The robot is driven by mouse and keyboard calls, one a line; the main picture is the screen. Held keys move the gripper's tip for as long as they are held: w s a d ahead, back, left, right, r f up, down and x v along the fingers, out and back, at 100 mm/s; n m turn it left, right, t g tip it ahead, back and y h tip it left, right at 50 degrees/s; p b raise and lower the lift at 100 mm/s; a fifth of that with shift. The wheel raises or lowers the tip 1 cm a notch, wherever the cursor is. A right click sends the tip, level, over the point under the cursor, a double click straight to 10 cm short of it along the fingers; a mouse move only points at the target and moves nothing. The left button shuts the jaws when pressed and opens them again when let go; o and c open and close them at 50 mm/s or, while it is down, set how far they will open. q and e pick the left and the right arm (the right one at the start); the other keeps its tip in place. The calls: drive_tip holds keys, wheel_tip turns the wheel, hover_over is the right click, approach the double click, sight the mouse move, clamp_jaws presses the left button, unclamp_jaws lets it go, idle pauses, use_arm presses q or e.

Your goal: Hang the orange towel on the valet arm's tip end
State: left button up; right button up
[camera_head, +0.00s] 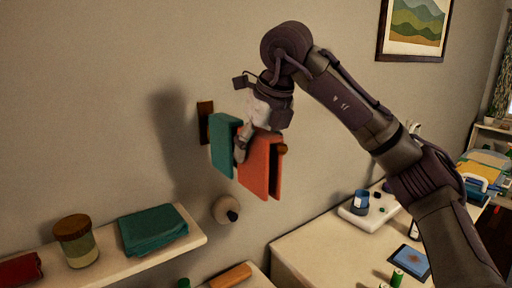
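The orange towel (258,165) hangs folded, its two halves pointing down, near the outer end of the valet arm. The valet arm's round brown tip (281,149) shows just right of the towel; most of its rod is hidden. A teal towel (223,146) hangs closer to the wall bracket (205,121). My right gripper (241,150) comes down from above, with a grey finger between the two towels at the orange towel's left edge. Its other finger is hidden, so I cannot tell whether it grips the orange cloth. My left gripper is out of view.
A wall shelf (190,240) at the lower left holds a folded teal cloth (152,229), a lidded jar (76,241) and a red cloth (20,269). A round wall knob (226,210) sits below the towels. A cluttered table (310,255) is at the lower right.

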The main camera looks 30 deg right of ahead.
drive_tip(key=shift+r, duration=0.1)
drive_tip(key=v, duration=1.1)
drive_tip(key=shift+s+r, duration=0.25)
drive_tip(key=shift+r, duration=0.1)
